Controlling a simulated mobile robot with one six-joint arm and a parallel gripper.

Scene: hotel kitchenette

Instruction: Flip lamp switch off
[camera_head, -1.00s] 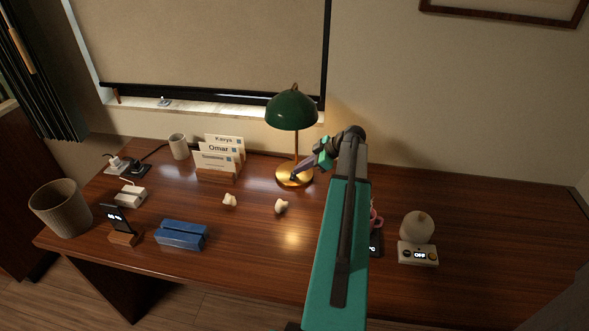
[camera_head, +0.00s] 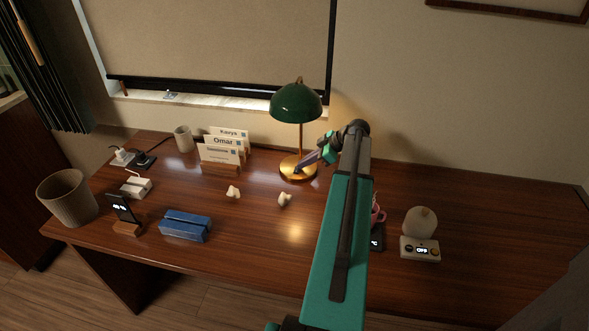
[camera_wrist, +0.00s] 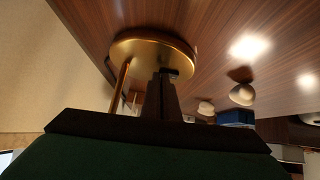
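The desk lamp has a green dome shade (camera_head: 296,102), a thin brass stem and a round gold base (camera_head: 285,171). Warm light shows on the wall behind it and on the desk, so it looks lit. My gripper (camera_head: 297,173) reaches in from the right, pointing down at the base. In the wrist view, its dark fingers (camera_wrist: 163,80) look shut together, with the tips at the gold base (camera_wrist: 150,47) beside the stem (camera_wrist: 121,86). A small dark piece, perhaps the switch (camera_wrist: 172,72), shows at the tips. Whether they touch it is unclear.
Name cards in a wooden holder (camera_head: 222,169) and a cup (camera_head: 184,138) stand left of the lamp. Two small pale objects (camera_head: 233,191) (camera_head: 285,199) lie in front. A blue object (camera_head: 186,225) lies front left. A pale device (camera_head: 420,250) stands right.

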